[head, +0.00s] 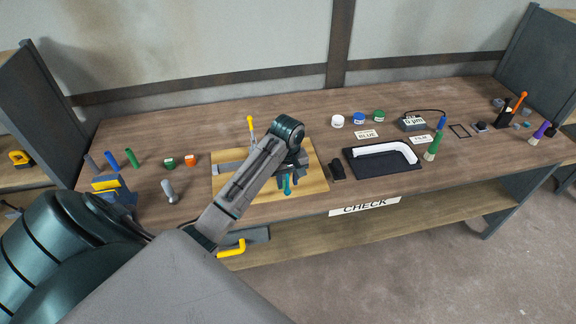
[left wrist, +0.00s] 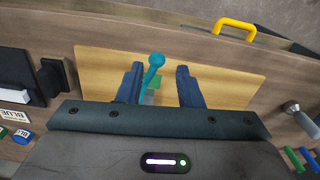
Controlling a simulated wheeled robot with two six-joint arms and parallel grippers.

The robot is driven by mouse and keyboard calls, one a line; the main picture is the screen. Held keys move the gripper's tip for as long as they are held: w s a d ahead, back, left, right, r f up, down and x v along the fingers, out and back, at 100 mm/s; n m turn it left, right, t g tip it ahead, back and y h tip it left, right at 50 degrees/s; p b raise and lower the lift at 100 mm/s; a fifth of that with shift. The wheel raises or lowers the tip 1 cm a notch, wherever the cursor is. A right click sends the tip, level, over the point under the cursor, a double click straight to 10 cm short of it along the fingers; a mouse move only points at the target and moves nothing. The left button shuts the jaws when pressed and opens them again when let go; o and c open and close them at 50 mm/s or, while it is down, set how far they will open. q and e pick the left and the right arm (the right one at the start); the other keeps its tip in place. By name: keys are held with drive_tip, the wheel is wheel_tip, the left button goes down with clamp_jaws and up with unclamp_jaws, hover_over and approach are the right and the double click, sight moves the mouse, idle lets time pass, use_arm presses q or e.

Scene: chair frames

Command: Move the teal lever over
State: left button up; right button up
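The teal lever (head: 287,186) shows only in part under my left gripper in the head view. In the left wrist view the teal lever (left wrist: 152,66) has a round knob and a stem, with a small green part below. My left gripper (head: 290,175) is over the wooden board (head: 230,187). Its two blue fingers (left wrist: 161,88) are apart, with the lever between them in the picture, nearer the left finger. I cannot tell whether that finger touches it. The lever's base is partly hidden by the gripper body. My right gripper is not in view.
A yellow-knobbed lever (head: 251,125) stands behind my left arm. A black tray (head: 378,170) with a white bent piece lies right of the board. Jars (head: 358,119) stand behind it. A grey cylinder (head: 169,190) stands left. A yellow handle (head: 232,248) is at the front.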

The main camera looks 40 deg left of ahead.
sight(288, 189)
use_arm(q)
drive_tip(key=shift+w+a+r+n, duration=0.4)
drive_tip(key=shift+w+a+r, duration=0.1)
drive_tip(key=shift+w+r, duration=0.2)
drive_tip(key=shift+s+f, duration=0.15)
drive_tip(key=shift+f, duration=0.4)
wheel_tip(288, 189, down, 6)
drive_tip(key=shift+f, duration=0.4)
drive_tip(key=shift+c, duration=0.6)
drive_tip(key=shift+r, duration=0.1)
drive_tip(key=c, duration=0.4)
